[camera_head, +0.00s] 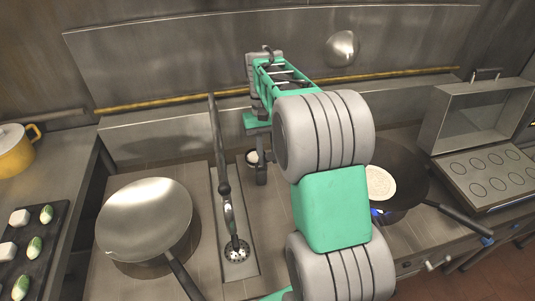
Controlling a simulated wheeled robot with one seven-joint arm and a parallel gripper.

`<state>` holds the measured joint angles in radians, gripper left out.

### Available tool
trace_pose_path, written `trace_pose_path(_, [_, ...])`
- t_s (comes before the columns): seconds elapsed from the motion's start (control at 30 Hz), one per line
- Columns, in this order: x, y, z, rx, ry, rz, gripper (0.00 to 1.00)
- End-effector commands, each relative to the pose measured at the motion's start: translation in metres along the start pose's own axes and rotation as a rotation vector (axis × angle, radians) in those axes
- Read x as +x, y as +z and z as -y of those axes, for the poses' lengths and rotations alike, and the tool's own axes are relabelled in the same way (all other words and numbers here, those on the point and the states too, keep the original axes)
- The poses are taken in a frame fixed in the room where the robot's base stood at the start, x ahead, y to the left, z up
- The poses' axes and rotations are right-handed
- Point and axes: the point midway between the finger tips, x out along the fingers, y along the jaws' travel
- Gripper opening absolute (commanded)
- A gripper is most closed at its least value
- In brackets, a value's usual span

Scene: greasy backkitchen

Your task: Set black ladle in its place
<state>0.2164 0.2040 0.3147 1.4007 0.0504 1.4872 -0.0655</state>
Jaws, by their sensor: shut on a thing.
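My gripper (262,165) points down at the middle of the range, beyond my elbow and left of it. Its dark jaws are small in this view and shut on what seems to be the black ladle. A small dark-rimmed round thing with a pale inside (252,157) shows right beside the jaws; I cannot tell whether it is the ladle's bowl. The ladle's handle cannot be made out. My arm covers much of the middle. A shiny steel dome (342,48) shows against the back panel.
A large steel wok (145,220) sits at left. A thin faucet (222,165) rises beside it over a drain (236,252). A dark wok (405,170) with a pale flatbread (380,184) is at right, near an open griddle (490,175). A yellow pot (15,152) and vegetable tray (58,225) stand left.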

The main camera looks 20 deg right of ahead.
Motion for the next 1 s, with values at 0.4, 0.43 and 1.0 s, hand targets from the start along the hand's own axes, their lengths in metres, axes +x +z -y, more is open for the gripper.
trace_pose_path(0.4, [0.005, -0.002, 0.000, 0.000, 0.000, -0.002, 0.00])
trace_pose_path(0.43, [0.006, -0.002, 0.000, 0.000, 0.000, -0.002, 0.00])
trace_pose_path(1.0, [0.013, -0.004, 0.000, 0.000, 0.000, -0.002, 0.40])
